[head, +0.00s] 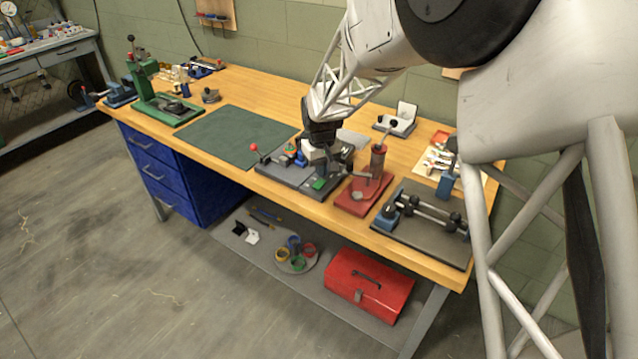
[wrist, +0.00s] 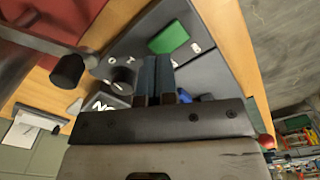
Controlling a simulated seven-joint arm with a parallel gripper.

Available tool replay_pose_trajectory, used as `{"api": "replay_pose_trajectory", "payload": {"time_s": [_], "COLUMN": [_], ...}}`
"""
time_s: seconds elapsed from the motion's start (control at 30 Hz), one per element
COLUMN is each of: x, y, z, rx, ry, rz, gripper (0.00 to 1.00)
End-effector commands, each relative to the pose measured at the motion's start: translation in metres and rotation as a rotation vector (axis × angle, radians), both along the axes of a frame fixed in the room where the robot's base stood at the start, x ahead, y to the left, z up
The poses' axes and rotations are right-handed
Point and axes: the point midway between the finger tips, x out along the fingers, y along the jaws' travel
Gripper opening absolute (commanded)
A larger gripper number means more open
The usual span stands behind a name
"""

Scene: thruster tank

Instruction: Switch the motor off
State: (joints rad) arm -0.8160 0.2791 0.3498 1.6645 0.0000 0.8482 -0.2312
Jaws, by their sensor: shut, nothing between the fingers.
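A grey control panel (head: 290,181) lies on the workbench near its front edge, with a red-ball lever on its left. A green switch-like block (head: 320,184) sits on its right part; in the wrist view the green block (wrist: 168,37) has small white marks near it. A dark round knob (wrist: 123,80) is beside it on the panel. My gripper (head: 326,167) is low over the panel, partly hiding it. In the wrist view my gripper (wrist: 158,62) is shut and empty, its tips just short of the green block. I cannot tell whether they touch the panel.
A red-based press (head: 352,204) stands close to the right of the panel. A grey fixture with a dark bar (head: 430,242) lies further right. A green mat (head: 225,140) leaves clear room on the left. A green press (head: 147,88) stands at the far left.

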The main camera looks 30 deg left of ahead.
Motion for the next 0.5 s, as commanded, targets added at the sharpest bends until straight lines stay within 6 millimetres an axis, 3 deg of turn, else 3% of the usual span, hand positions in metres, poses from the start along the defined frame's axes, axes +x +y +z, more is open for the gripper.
{"api": "replay_pose_trajectory", "payload": {"time_s": [0.5], "x": [0.0001], "y": [0.0001], "z": [-0.0037], "rx": [0.000], "ry": [0.000], "rz": [0.000], "gripper": [0.00]}}
